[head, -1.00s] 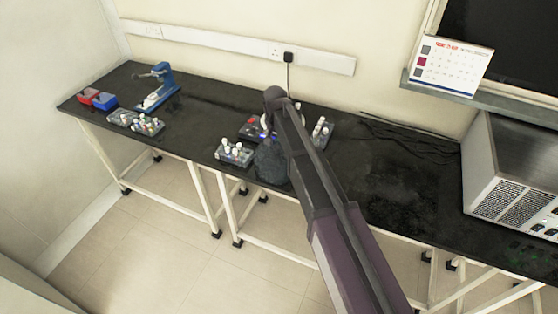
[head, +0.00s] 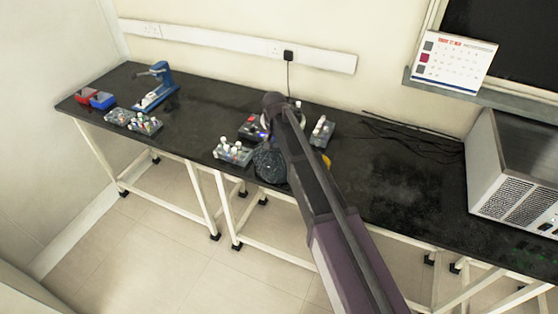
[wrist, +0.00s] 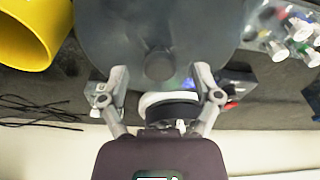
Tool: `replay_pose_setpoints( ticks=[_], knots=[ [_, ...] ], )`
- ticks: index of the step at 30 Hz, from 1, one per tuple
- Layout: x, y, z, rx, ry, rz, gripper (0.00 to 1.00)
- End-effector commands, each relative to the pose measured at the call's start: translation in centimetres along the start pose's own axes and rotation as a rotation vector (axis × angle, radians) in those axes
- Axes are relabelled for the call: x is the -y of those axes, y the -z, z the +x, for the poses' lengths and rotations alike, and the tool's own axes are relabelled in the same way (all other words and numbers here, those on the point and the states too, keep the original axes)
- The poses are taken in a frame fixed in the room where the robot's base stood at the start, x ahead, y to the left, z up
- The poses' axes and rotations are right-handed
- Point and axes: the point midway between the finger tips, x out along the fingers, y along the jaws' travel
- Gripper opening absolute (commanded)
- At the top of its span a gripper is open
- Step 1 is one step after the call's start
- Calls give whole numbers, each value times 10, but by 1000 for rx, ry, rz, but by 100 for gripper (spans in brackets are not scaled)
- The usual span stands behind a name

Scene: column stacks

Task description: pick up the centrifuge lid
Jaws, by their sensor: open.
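The centrifuge lid (wrist: 120,35) is a large grey disc with a round dark knob (wrist: 158,66) at its middle. It fills the top centre of the wrist view. In the head view a dark grey rounded shape, likely the lid (head: 268,162), shows beside my arm near the bench's front edge, partly hidden. My gripper (wrist: 161,76) is open, with one finger on each side of the knob in the picture. The fingers overlap the lid's near edge. I cannot tell how high they are above it, and no contact with the knob shows.
A yellow cylinder (wrist: 22,32) stands left of the lid in the wrist view. A tube rack (head: 232,153) is close to the lid. A white-ringed device (wrist: 170,101) lies behind the fingers. Cables (head: 410,138) lie on the bench (head: 385,185), which is fairly clear right of my arm.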

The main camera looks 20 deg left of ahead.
Motion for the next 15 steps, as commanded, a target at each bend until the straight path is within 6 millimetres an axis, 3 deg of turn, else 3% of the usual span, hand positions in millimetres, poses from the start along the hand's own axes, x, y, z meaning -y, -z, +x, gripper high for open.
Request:
replay_pose_setpoints(
  ticks=[6,15],
  knots=[
    [0,0,15,-1,-1,0,82],
    [0,0,16,-1,-1,1,82]
  ],
)
